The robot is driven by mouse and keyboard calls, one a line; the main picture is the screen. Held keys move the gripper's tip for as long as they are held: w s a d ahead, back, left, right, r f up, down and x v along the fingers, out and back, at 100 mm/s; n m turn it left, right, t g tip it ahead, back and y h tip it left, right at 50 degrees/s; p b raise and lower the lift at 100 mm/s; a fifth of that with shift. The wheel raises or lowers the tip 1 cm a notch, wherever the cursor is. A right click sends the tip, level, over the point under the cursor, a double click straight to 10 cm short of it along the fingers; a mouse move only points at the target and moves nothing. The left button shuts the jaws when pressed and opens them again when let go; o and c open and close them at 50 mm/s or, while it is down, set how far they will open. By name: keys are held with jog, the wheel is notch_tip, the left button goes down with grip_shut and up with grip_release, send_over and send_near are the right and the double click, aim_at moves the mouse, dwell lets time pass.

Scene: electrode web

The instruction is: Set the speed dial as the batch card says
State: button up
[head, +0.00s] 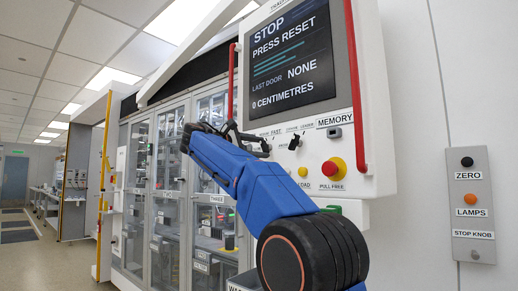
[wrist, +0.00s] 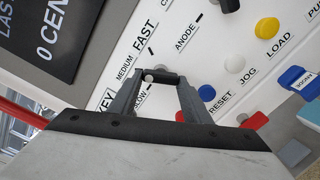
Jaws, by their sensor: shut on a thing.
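In the wrist view, my gripper (wrist: 159,76) is at the speed dial, with its fingers on either side and shut on it. The dial is mostly hidden between the fingertips; a dark bar and a small pale spot show there. The labels SLOW, MEDIUM and FAST (wrist: 145,36) stand around it. I cannot tell for sure which mark the dial points to. In the head view, my gripper (head: 238,135) reaches the lower left of the control panel (head: 375,100), and the dial is hidden behind it. No batch card can be made out.
The screen (head: 291,60) reads STOP, PRESS RESET. A black ANODE knob (wrist: 229,5), a yellow LOAD button (wrist: 267,28), a blue RESET button (wrist: 207,92) and a red-and-yellow stop knob (head: 332,169) are nearby. Red rails (head: 355,90) flank the panel. Glass cabinets (head: 170,170) stand left.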

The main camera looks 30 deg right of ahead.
jog(key=shift+f+n, duration=0.1)
jog(key=shift+n, duration=0.3)
jog(key=o, duration=1)
jog(key=shift+o, duration=0.2)
jog(key=v, duration=1.7)
jog(key=shift+a, duration=0.25)
